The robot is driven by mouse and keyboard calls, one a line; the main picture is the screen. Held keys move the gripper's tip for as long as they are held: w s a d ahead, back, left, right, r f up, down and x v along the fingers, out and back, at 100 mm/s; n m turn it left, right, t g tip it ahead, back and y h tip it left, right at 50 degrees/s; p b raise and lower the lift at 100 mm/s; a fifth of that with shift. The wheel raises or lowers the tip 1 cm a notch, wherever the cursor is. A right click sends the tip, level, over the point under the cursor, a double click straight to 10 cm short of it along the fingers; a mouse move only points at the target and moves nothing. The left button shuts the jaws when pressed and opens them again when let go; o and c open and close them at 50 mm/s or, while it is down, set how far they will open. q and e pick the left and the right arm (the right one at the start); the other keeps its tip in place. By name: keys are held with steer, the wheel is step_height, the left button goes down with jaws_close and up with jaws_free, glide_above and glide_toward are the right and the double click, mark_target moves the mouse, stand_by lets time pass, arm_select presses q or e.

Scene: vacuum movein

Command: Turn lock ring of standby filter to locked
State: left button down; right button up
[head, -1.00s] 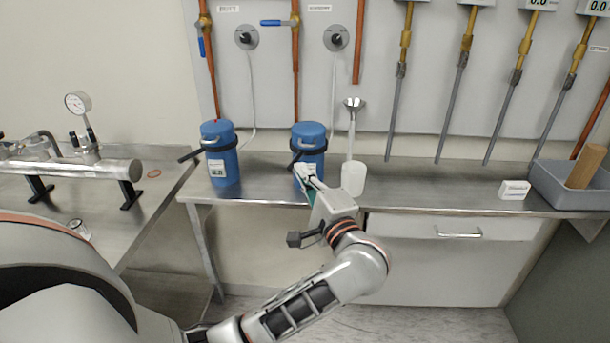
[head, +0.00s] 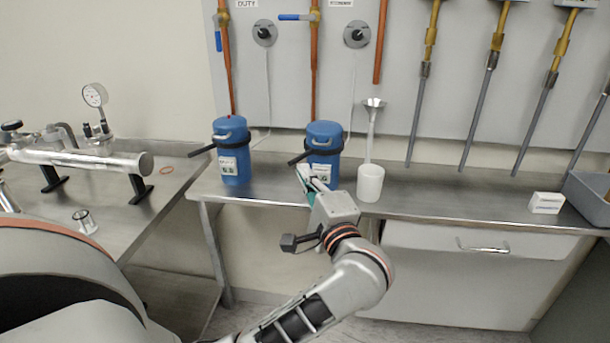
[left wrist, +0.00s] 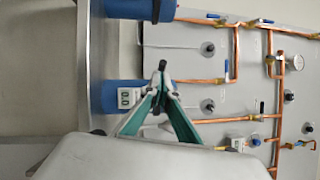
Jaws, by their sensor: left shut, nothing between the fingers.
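The standby filter is the right blue canister (head: 325,142), upright on the steel bench under the right-hand label. Its black lock ring (head: 324,151) goes around the upper body, with a lever (head: 298,159) pointing left and slightly forward. My left gripper (head: 304,174) is shut and empty, just below the lever at the canister's front left. I cannot tell whether it touches the lever. My right gripper is not in view.
The left blue canister (head: 231,150) has a similar ring and lever pointing left. A white box (head: 546,203) and a grey bin (head: 590,198) are at the far right; the bench between is clear.

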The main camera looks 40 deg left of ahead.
arm_select(q)
steer(key=b+v, duration=0.1)
steer(key=v, duration=1.1)
steer(key=shift+s+a+f, duration=0.2)
steer(key=shift+s+a, duration=0.05)
steer(key=shift+s, duration=0.1)
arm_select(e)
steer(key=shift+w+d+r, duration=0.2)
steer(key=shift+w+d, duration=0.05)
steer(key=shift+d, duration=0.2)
arm_select(q)
steer(key=shift+r, duration=0.1)
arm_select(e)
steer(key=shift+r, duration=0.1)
